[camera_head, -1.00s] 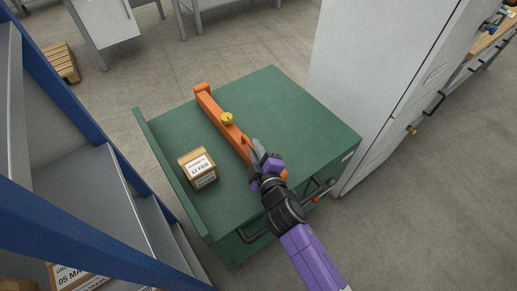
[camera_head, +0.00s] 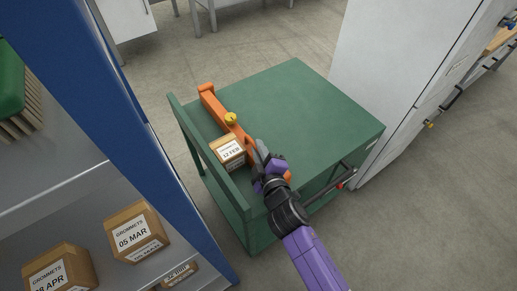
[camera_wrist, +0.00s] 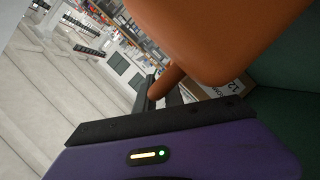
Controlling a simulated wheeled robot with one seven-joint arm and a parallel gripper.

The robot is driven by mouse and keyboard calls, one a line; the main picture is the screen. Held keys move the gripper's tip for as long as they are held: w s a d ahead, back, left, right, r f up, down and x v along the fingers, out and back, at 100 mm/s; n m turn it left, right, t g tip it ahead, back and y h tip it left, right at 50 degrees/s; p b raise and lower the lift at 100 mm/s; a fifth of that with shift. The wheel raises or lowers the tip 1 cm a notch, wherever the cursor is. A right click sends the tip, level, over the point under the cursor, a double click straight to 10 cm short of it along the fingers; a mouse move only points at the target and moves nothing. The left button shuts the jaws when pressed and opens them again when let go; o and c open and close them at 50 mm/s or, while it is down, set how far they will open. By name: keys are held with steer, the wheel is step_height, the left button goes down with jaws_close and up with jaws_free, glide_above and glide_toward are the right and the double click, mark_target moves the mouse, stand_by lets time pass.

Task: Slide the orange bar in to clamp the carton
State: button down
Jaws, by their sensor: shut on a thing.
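The orange bar (camera_head: 213,103) lies across the green cart top, with a yellow knob (camera_head: 231,118) on it. The carton (camera_head: 228,151), brown with a white 12 FEB label, sits between the bar and the cart's raised left lip (camera_head: 188,124). It looks close against both; I cannot tell if both touch it. My gripper (camera_head: 262,152) is at the bar's near part. In the wrist view my gripper (camera_wrist: 164,97) is shut on the bar's orange handle (camera_wrist: 166,82). The bar (camera_wrist: 220,35) fills the upper right there, and a corner of the carton (camera_wrist: 228,88) shows behind it.
The cart top (camera_head: 310,105) is clear right of the bar. A dark rail (camera_head: 335,188) runs along its near side. A blue-framed shelf (camera_head: 130,100) with cartons (camera_head: 136,232) stands close at left. A pale cabinet (camera_head: 400,70) stands at right.

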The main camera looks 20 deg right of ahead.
steer(key=c, duration=1.7)
jaws_free()
steer(key=v, duration=0.7)
steer(key=shift+s, duration=0.45)
steer(key=s+d+r+m, duration=0.2)
steer(key=s+r+m, duration=0.1)
steer(key=s, duration=0.8)
steer(key=s+d+r+m, duration=0.2)
steer(key=s+r+m, duration=0.2)
steer(key=s, duration=0.7)
steer(key=s+d+r+m, duration=0.2)
steer(key=s+r+m, duration=0.1)
steer(key=s, duration=0.9)
steer(key=shift+d+r+m+g, duration=0.25)
steer(key=shift+r+m+g, duration=0.15)
steer(key=shift+m, duration=0.4)
